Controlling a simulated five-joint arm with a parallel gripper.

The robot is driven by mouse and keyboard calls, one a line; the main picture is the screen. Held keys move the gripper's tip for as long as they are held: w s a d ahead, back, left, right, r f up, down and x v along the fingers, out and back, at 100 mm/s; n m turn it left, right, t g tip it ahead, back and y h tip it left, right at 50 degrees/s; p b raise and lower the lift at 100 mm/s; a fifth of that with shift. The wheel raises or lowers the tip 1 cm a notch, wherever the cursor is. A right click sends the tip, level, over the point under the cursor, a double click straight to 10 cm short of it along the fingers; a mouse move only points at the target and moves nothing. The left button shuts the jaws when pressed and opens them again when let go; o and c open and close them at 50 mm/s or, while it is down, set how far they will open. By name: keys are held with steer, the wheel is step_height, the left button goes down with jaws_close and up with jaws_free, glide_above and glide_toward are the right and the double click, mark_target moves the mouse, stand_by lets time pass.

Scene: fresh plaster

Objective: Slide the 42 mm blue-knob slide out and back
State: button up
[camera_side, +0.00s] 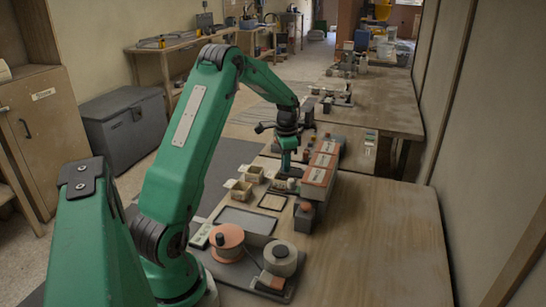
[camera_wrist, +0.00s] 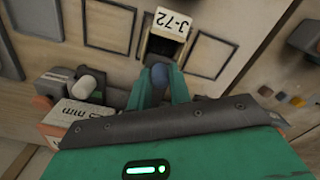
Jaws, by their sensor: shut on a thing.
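My gripper (camera_wrist: 163,82) points down at the work in the wrist view, its two green fingers closed around a dark blue knob (camera_wrist: 160,74). The knob stands just below a small dark-fronted box with a white tag reading 3-72 (camera_wrist: 172,24). Most of the slide under the knob is hidden by my fingers and wrist, so I cannot tell how far out it is. In the side view my gripper (camera_side: 288,172) is low over the bench, left of the orange-topped boxes (camera_side: 322,165). The knob is too small to make out there.
In the wrist view an orange-sided block with a white "mm" label (camera_wrist: 72,120) and a pale rounded knob (camera_wrist: 83,87) lie left of my fingers. In the side view small bins (camera_side: 242,192), an orange spool (camera_side: 227,238) and a pale roll (camera_side: 280,258) stand nearby. The right benchtop is clear.

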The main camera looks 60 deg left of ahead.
mark_target(298, 172)
steer(key=shift+w+d+r, duration=0.1)
steer(key=shift+w+d, duration=1.35)
steer(key=shift+w, duration=0.2)
steer(key=o, duration=0.8)
steer(key=shift+s, duration=0.1)
steer(key=shift+c, duration=0.2)
step_height(298, 172, up, 8)
stand_by(0.4)
steer(key=shift+d, duration=0.15)
